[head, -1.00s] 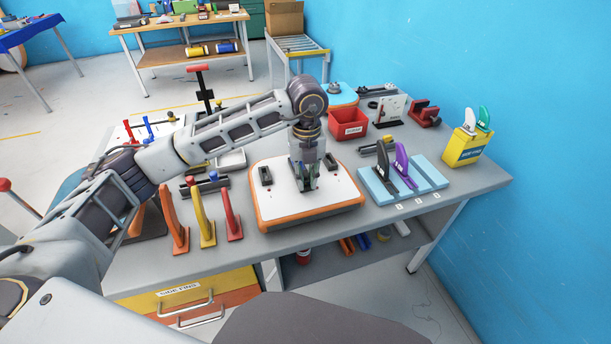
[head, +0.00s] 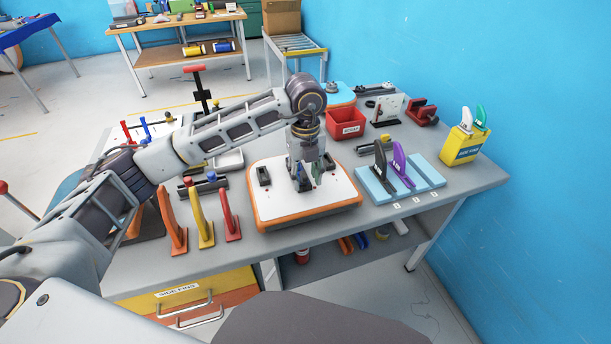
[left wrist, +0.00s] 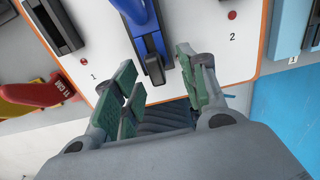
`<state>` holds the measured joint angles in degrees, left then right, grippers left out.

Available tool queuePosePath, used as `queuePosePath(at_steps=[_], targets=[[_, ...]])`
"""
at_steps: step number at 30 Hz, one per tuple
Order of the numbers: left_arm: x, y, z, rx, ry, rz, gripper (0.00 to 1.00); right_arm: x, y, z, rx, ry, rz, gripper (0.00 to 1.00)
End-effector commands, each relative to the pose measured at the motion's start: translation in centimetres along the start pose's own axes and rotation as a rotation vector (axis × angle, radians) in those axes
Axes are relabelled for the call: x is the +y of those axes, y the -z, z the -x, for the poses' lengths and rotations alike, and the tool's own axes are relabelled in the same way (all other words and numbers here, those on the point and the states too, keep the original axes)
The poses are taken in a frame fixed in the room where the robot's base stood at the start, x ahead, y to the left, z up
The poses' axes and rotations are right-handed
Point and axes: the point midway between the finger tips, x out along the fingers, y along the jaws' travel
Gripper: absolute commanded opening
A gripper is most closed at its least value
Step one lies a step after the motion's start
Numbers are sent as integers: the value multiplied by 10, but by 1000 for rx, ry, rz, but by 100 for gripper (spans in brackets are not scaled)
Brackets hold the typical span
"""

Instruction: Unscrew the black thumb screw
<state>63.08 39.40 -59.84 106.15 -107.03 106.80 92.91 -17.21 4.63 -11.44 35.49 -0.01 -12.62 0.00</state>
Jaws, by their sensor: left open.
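The white board with an orange rim (head: 285,210) lies on the bench. My left gripper (head: 307,184) points down over its middle. In the left wrist view the left gripper (left wrist: 160,86) is open, with green pads on either side. A blue fin (left wrist: 135,8) runs down to a dark narrow piece (left wrist: 155,70) lying between the fingertips, with a clear gap to the right pad. I cannot tell whether this dark piece is the black thumb screw. In the head view the gripper hides this spot. My right gripper is not in view.
Upright orange, yellow and red fins (head: 204,220) stand left of the board. A light blue rack (head: 430,175) with a black and a purple fin is to the right. A red bin (head: 345,122) and a yellow box (head: 463,147) stand farther back.

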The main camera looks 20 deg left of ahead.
Motion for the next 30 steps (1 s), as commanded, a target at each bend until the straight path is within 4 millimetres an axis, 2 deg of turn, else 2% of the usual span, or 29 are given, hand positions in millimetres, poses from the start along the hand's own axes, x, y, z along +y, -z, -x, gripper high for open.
queuePosePath(at_steps=[18,24,30], targets=[[-1,0,61,-1,3,1,42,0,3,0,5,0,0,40],[0,0,73,0,1,0,42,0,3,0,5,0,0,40],[0,0,75,0,1,0,42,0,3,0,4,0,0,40]])
